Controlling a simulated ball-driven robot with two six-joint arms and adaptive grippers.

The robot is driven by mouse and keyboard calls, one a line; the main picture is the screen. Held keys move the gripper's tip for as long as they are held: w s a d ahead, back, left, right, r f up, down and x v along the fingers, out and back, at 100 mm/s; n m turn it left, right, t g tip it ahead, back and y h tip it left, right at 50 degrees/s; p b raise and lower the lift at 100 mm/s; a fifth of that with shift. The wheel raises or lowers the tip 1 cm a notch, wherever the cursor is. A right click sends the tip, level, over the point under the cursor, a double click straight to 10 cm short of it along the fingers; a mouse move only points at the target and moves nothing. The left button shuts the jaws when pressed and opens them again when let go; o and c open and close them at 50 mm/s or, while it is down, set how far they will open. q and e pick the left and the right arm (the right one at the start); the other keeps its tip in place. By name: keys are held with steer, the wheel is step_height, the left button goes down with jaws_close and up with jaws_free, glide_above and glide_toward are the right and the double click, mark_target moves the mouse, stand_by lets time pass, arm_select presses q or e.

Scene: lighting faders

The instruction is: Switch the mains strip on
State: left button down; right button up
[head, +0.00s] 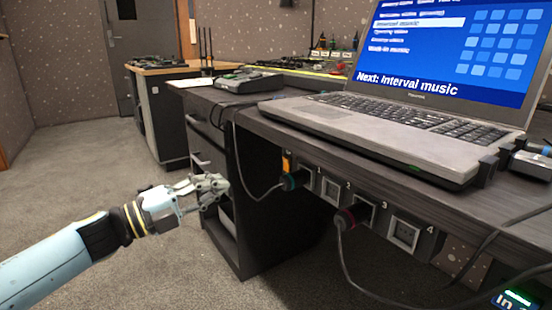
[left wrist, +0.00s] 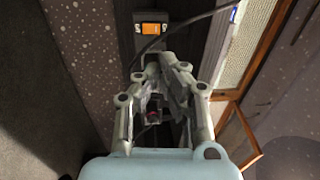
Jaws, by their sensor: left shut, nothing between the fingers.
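The mains strip (head: 331,190) is fixed under the front edge of the desk, with numbered sockets 1 to 4. Its orange rocker switch (head: 287,161) is at the strip's left end. The switch (left wrist: 153,29) also shows in the left wrist view, ahead of the fingers near the top. I cannot tell its position. My left gripper (head: 220,186) is shut and empty, left of and a little below the switch, apart from it. Its fingers (left wrist: 152,70) point toward the strip in the wrist view.
A black cable loops from the desk to the first plug, between my gripper and the strip. Another cable (head: 345,265) hangs from the second plug. A laptop (head: 400,120) stands on the desk above. Drawers (head: 207,165) stand behind my gripper. Open floor lies to the left.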

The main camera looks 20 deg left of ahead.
mark_target(285, 159)
arm_select(q)
steer(key=shift+d, duration=0.1)
steer(key=b+x, duration=0.3)
steer(key=x, duration=0.9)
steer(key=shift+w+d, duration=0.2)
steer(key=shift+w, duration=0.1)
steer(key=shift+w+d, duration=0.25)
steer(key=shift+w, duration=0.1)
steer(key=shift+r, duration=0.15)
arm_select(e)
steer(key=shift+t, duration=0.6)
steer(key=r, duration=0.1)
steer(key=w+a+r, duration=0.1)
steer(key=w+r, duration=0.1)
steer(key=r, duration=0.1)
steer(key=shift+a, duration=0.25)
